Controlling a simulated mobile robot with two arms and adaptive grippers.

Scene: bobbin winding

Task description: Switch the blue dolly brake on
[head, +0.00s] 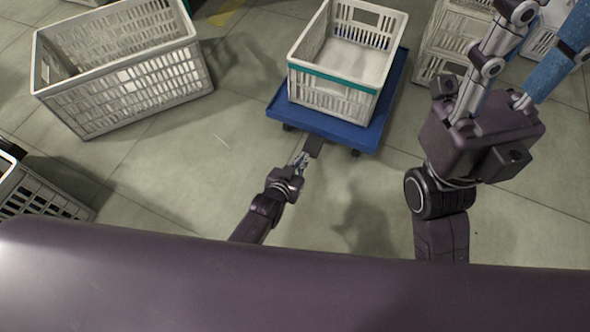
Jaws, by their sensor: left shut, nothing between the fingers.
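The blue dolly (322,123) stands on the floor at top centre. A small dark tab (313,146), which looks like its brake pedal, sticks out from its near edge. My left gripper (303,160) is shut and empty. Its fingertips are right at the near end of the tab; I cannot tell whether they touch it. Whether the brake is on or off is too small to tell. My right gripper (545,32) is large at the upper right, its fingers spread apart and empty, away from the dolly. Its fingertips run toward the top edge.
A white crate with a teal band (333,80) sits on the dolly. A large grey crate (135,85) stands at upper left, and another (40,190) at the left edge. Pale crates (437,50) stand right of the dolly. The floor around my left gripper is clear.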

